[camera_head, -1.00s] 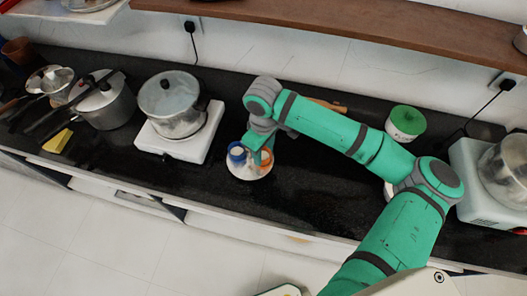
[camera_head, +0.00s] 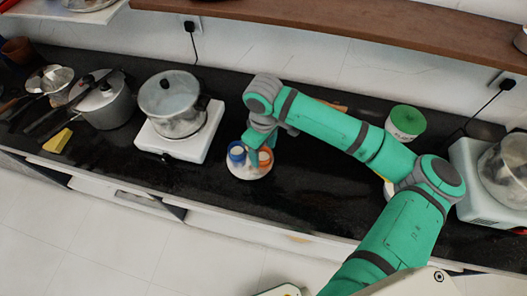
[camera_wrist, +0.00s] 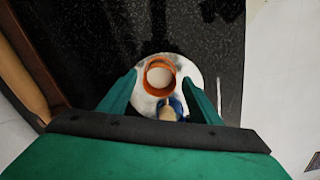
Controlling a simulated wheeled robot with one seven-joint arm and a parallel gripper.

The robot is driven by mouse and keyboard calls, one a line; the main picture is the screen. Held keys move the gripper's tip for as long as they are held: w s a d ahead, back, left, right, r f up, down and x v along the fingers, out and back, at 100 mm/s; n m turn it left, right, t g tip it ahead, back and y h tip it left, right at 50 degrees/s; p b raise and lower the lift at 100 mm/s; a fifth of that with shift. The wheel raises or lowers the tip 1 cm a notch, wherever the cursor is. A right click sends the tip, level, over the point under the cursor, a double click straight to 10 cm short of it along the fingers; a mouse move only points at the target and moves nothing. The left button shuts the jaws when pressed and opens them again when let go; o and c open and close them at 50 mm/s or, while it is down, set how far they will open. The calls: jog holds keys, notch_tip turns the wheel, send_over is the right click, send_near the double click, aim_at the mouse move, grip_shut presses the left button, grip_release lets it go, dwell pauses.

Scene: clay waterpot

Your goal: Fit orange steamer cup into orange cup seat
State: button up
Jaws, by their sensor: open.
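A round white base (camera_head: 247,174) stands on the dark counter and bears an orange round piece (camera_head: 265,157) and a blue one (camera_head: 237,152) side by side. In the wrist view the orange piece (camera_wrist: 150,85) is a ring with a pale round centre; I cannot clearly tell cup from seat there. The white base (camera_wrist: 188,68) lies under it, and the blue piece (camera_wrist: 177,104) is partly hidden below it. My gripper (camera_wrist: 160,77) is open, its fingers on either side of the orange piece, with visible gaps. In the head view my gripper (camera_head: 256,138) is just above the base.
A silver pot (camera_head: 172,105) stands on a white stove (camera_head: 183,147) left of the base. Other pots stand farther left. A green-lidded tin (camera_head: 406,122) is at the right back. The counter right of the base is clear.

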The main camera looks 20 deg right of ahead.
notch_tip(320, 180, up, 11)
dwell(0.4)
dwell(0.4)
